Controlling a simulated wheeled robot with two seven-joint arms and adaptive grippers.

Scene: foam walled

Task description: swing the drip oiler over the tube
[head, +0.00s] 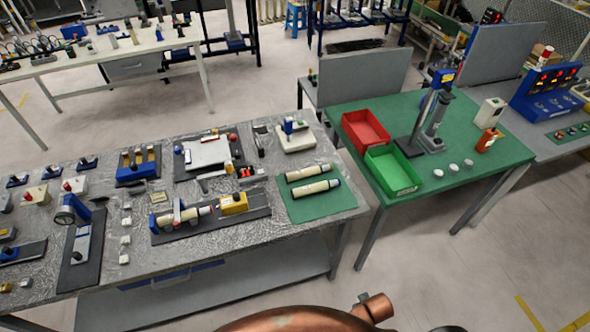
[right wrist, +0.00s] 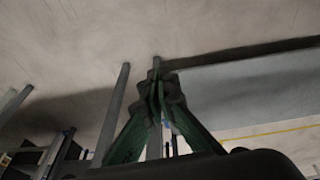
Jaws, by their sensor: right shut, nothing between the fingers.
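A cream tube (head: 199,213) lies along a dark base on the foil-covered table in the head view. Two more cream tubes with dark bands (head: 306,172) lie apart on a green mat. My right gripper (right wrist: 158,88) is shut and empty in the right wrist view, away from these objects. My left gripper is not in view.
Other fixtures crowd the foil-covered table (head: 255,236). A magnifier stand (head: 72,209) stands at its left. The green table (head: 455,191) at right bears a red bin (head: 364,130), a green bin (head: 393,171) and a tall stand (head: 431,133). Floor between the tables is clear.

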